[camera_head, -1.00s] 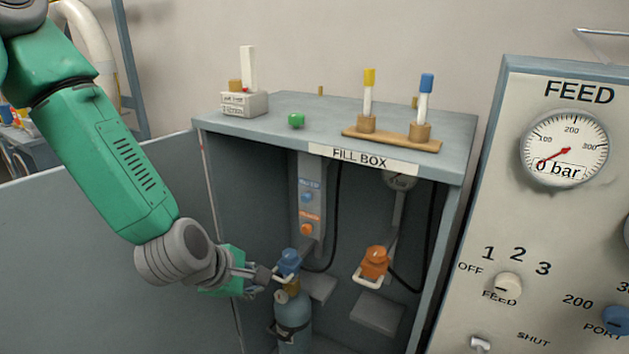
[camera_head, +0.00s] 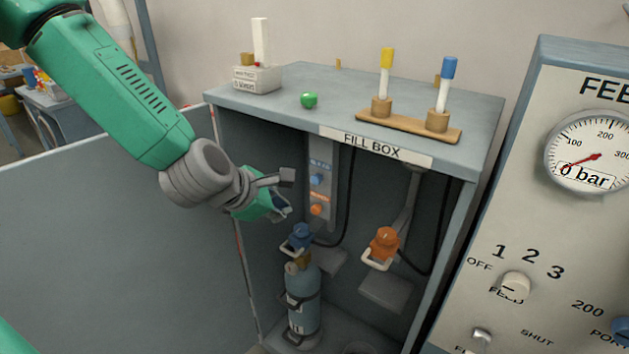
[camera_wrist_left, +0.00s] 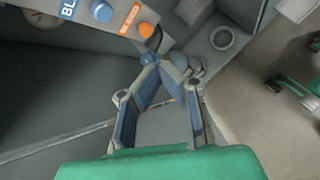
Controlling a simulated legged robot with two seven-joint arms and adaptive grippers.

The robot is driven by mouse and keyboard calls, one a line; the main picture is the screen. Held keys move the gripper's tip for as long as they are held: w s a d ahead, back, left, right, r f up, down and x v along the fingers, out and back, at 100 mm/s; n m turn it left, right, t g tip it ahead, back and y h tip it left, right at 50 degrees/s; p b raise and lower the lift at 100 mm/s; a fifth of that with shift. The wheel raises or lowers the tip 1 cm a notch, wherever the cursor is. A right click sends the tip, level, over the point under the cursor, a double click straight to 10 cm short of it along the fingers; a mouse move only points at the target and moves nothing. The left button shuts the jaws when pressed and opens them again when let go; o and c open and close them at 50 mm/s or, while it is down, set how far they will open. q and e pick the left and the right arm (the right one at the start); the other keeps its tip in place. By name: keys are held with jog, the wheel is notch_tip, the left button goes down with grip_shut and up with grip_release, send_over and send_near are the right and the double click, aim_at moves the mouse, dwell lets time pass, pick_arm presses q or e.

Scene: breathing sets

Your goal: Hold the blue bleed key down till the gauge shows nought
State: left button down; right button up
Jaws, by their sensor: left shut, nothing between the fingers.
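The blue key (camera_head: 317,180) sits on the grey upright panel inside the fill box, above an orange key (camera_head: 316,210). In the left wrist view the blue key (camera_wrist_left: 103,11) is at the top, left of the orange key (camera_wrist_left: 146,30). My left gripper (camera_head: 283,209) is shut and empty, left of the panel; its fingertips (camera_wrist_left: 152,59) appear just below the orange key in the wrist view, and I cannot tell whether they touch anything. The FEED gauge (camera_head: 590,152) at the right reads 0 bar. My right gripper is out of view.
A blue-topped bottle (camera_head: 302,300) stands below the gripper. An orange fitting (camera_head: 382,245) is to its right. The fill box top (camera_head: 330,88) carries a small stand and a wooden rack (camera_head: 405,128). The open door (camera_head: 110,230) is on the left.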

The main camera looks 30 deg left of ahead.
pick_arm(q)
jog(key=w, duration=0.7)
jog(key=shift+w+d, duration=0.2)
jog(key=shift+d, duration=0.15)
jog(key=shift+w, duration=0.1)
dwell(1.0)
jog(key=shift+w+d+r, duration=0.1)
jog(key=shift+w, duration=0.2)
jog(key=shift+w+r+p, duration=0.1)
jog(key=shift+w+p, duration=0.25)
jog(key=shift+w, duration=0.25)
dwell(1.9)
jog(key=shift+s, duration=0.15)
dwell(1.7)
jog(key=shift+s, duration=0.85)
jog(key=shift+s, duration=0.1)
jog(key=shift+s+a, duration=0.15)
jog(key=shift+s, duration=1.05)
jog(key=shift+s+a, duration=0.1)
jog(key=shift+s, duration=1.1)
